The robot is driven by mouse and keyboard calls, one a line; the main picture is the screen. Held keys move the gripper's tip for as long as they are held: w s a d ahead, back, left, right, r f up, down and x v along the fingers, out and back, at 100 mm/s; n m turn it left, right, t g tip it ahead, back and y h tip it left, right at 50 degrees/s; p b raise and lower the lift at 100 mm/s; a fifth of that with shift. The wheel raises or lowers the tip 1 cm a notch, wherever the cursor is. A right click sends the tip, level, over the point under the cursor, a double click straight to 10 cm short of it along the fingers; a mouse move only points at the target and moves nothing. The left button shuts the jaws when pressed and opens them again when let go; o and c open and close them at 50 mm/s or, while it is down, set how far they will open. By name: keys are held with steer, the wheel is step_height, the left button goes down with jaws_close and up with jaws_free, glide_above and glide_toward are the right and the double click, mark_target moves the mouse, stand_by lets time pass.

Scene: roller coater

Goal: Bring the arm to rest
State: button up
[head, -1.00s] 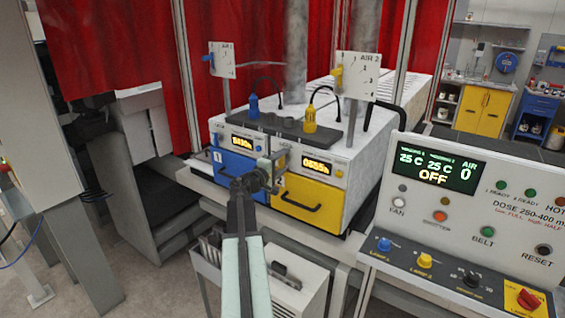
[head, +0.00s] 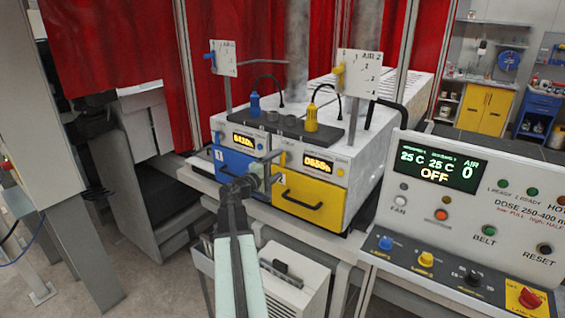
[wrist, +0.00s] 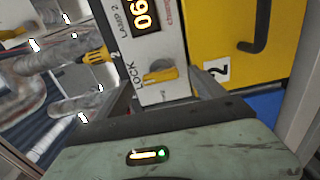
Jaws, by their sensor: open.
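My gripper (head: 279,168) is open and empty in the head view, in front of the seam between the blue drawer (head: 233,165) and the yellow drawer (head: 312,203). In the wrist view its two fingers (wrist: 165,88) stand apart, with the yellow lock knob (wrist: 160,72) showing beyond and between them. I cannot tell whether a finger touches the front panel. My arm reaches up from the bottom middle of the head view. Both drawers look shut.
A control panel (head: 470,215) with a display reading OFF stands at the right. A white cabinet (head: 295,290) is below the drawers. Yellow and blue lamp plugs (head: 311,118) stand on top. Red curtains (head: 120,40) hang behind. Floor is open at lower left.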

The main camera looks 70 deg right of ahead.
steer(key=v, duration=0.2)
steer(key=shift+w+a, duration=0.1)
steer(key=shift+a, duration=0.2)
